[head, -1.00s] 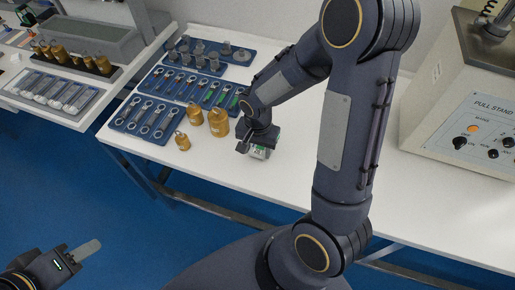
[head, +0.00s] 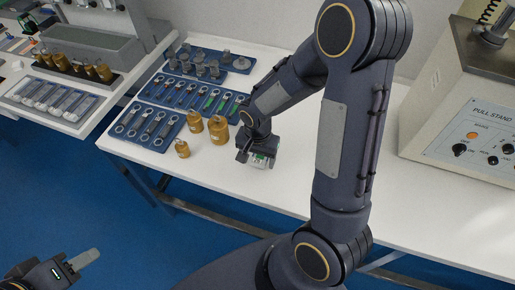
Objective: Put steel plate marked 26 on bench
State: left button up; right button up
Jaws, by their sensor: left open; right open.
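My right gripper (head: 260,162) points down close above the white bench (head: 330,190), just right of the brass weights. It is open; its fingertips are small and partly hidden by its own body. A small green and pale patch shows at its tips, and I cannot tell whether a plate is there. No steel plate with a readable 26 can be made out. My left gripper (head: 88,257) is open and empty at the lower left, over the blue floor, away from the bench.
Brass weights (head: 218,130) stand near the bench's left front. Blue trays of wrenches (head: 148,126) and a tray of grey metal pieces (head: 235,62) lie behind. The pull stand (head: 460,110) is at right. Another table (head: 70,125) stands at left. The bench front centre is clear.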

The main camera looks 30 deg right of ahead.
notch_tip(320, 180, up, 12)
jog(key=s+a+r+n+t+y, duration=0.1)
jog(key=s+r+n+t+y, duration=0.1)
jog(key=s+r+n, duration=0.2)
jog(key=s+a+r+n+t+y, duration=0.1)
jog(key=s+r+n+t, duration=0.2)
jog(key=s, duration=0.7)
jog(key=shift+a+r+n+t+y+p, duration=0.35)
jog(key=shift+r+n+y+p, duration=0.1)
jog(key=shift+n, duration=0.25)
jog(key=shift+s, duration=0.1)
